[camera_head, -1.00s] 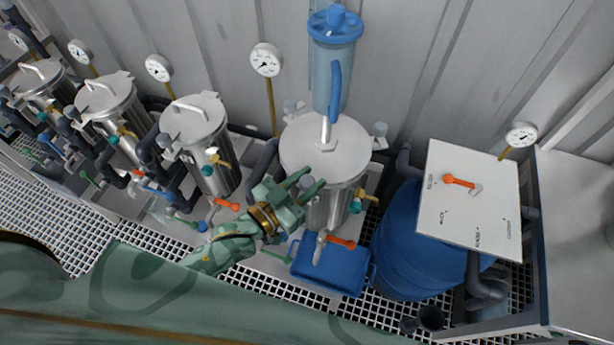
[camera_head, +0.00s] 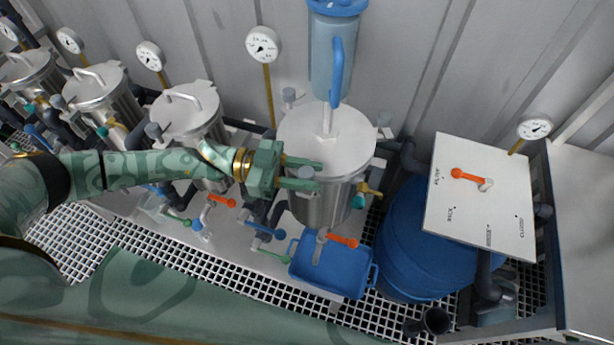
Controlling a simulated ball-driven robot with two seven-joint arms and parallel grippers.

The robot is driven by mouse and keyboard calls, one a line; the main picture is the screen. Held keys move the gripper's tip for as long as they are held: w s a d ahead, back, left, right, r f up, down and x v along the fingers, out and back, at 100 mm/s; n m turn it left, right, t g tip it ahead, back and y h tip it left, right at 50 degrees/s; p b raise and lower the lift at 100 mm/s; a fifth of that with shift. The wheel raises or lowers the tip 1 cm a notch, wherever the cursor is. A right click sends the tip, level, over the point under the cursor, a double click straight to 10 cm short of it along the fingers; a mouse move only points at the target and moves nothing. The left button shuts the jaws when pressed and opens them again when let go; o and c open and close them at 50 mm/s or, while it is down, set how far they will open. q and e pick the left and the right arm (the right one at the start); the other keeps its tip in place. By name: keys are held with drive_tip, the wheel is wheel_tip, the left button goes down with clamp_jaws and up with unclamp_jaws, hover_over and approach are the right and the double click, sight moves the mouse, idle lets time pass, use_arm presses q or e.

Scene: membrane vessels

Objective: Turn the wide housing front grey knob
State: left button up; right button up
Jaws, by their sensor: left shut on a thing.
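The wide housing (camera_head: 325,140) is the large steel vessel with a flat round lid in the middle of the camera_head view. Its front grey knob (camera_head: 306,172) shows as a small grey bit at the lid's front left edge, mostly hidden by green fingers. My left gripper (camera_head: 304,174) reaches in from the left, with one finger on each side of the knob, and is shut on it. Two more grey knobs sit at the lid's rim, one at the back left (camera_head: 289,96) and one at the right (camera_head: 384,121). My right gripper is not in view.
A blue tray (camera_head: 330,283) lies in front, and a blue barrel (camera_head: 405,245) under a white panel (camera_head: 480,198) stands right.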

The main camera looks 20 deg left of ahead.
use_arm(q)
drive_tip(key=m+g+b, duration=0.1)
drive_tip(key=g, duration=0.1)
drive_tip(key=m+g+b, duration=0.1)
drive_tip(key=g, duration=0.1)
drive_tip(key=shift+f+m+b, duration=0.2)
drive_tip(key=shift+m+b, duration=0.2)
drive_tip(key=shift+r+m+g+b, duration=0.15)
drive_tip(key=shift+m+g+b, duration=0.45)
drive_tip(key=shift+g, duration=0.5)
drive_tip(key=shift+r, duration=0.1)
drive_tip(key=o, duration=0.9)
drive_tip(key=shift+d, duration=0.1)
drive_tip(key=shift+o, duration=0.2)
